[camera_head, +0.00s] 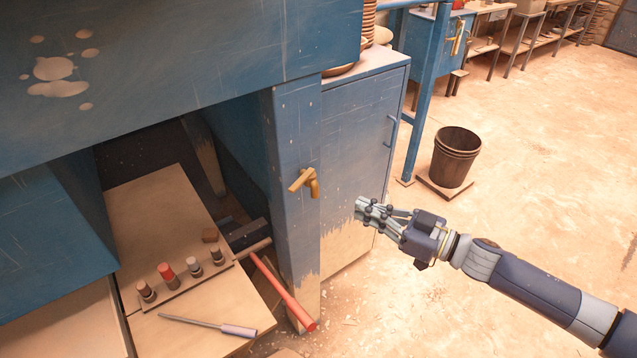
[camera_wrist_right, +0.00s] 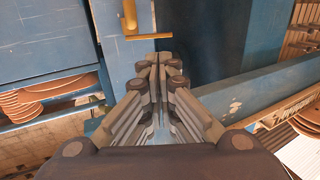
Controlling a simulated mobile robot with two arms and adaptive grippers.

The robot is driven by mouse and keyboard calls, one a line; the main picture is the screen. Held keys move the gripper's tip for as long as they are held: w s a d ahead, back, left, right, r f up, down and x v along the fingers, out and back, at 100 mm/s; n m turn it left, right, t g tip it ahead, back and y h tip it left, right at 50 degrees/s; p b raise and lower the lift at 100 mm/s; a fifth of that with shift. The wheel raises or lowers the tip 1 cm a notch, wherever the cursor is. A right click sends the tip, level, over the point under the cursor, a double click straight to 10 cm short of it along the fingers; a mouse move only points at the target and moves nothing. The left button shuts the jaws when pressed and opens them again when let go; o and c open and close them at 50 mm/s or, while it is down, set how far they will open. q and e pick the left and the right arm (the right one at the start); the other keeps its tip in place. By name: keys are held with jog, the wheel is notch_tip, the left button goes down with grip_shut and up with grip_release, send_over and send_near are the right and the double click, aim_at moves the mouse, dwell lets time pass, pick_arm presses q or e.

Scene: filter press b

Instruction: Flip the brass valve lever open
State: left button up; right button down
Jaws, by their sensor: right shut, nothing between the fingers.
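The brass valve lever (camera_head: 304,181) is on the front of a blue post, left of the middle in the head view. Its handle points left and slightly down from a small brass body. In the right wrist view, part of the brass lever (camera_wrist_right: 131,18) shows at the top, just above and left of the fingertips, cut off by the frame edge. My right gripper (camera_head: 364,208) is to the right of the lever and a little lower in the head view, apart from it. Its fingers are shut and empty; the fingertips meet in the wrist view (camera_wrist_right: 160,64). My left gripper is not in view.
A grey-blue cabinet (camera_head: 352,130) stands just behind my right gripper. A red-handled tool (camera_head: 285,292) leans below the lever.

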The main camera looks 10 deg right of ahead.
aim_at(302, 180)
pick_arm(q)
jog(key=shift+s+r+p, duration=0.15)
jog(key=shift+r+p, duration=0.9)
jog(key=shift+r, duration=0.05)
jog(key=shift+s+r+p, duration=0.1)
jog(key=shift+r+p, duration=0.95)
pick_arm(e)
jog(key=x, duration=1.4)
jog(key=shift+s, duration=0.1)
jog(key=shift+a, duration=0.1)
